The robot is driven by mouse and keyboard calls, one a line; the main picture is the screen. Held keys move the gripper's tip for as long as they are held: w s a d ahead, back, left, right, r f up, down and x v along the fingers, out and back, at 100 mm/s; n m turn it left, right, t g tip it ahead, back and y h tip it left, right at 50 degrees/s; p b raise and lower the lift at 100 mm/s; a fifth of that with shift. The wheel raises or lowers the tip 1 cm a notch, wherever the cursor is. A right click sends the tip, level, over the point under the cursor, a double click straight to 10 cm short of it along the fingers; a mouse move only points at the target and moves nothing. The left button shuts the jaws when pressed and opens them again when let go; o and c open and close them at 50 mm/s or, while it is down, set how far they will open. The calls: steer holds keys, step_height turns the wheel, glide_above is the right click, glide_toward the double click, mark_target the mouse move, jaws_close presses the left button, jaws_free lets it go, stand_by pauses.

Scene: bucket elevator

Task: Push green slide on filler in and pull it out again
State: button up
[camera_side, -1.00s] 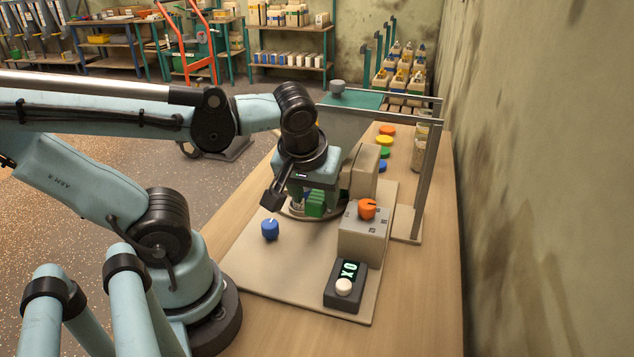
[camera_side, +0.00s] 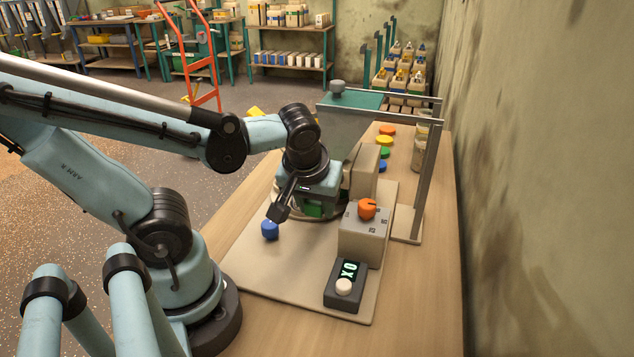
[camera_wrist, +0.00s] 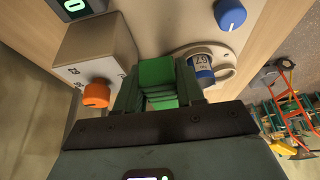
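The green slide (camera_wrist: 157,72) on the filler shows between my fingers in the wrist view, with stepped green faces. In the side view only a little green (camera_side: 314,210) shows below my gripper, which hides most of it. My gripper (camera_wrist: 158,85) is down over the slide, one teal finger on each side. The fingers stand apart by about the slide's width; whether they press on it I cannot tell. The filler's hopper (camera_side: 350,125) stands behind the gripper, with a teal lid on top.
A beige box with an orange knob (camera_side: 367,208) stands close right of the gripper. A black display box (camera_side: 344,287) with a white button is in front. A blue knob (camera_side: 270,229) is at left. A metal frame (camera_side: 430,180) rises at right. A labelled cup (camera_wrist: 200,65) shows beside the slide.

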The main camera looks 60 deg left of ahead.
steer(key=shift+w+a, duration=2)
steer(key=shift+w, duration=0.1)
steer(key=shift+s+d, duration=0.15)
stand_by(1.3)
steer(key=shift+s+d, duration=1.95)
steer(key=shift+d, duration=0.05)
steer(key=shift+a, duration=0.15)
stand_by(0.7)
steer(key=o, duration=0.7)
steer(key=shift+c, duration=0.2)
steer(key=shift+r, duration=0.1)
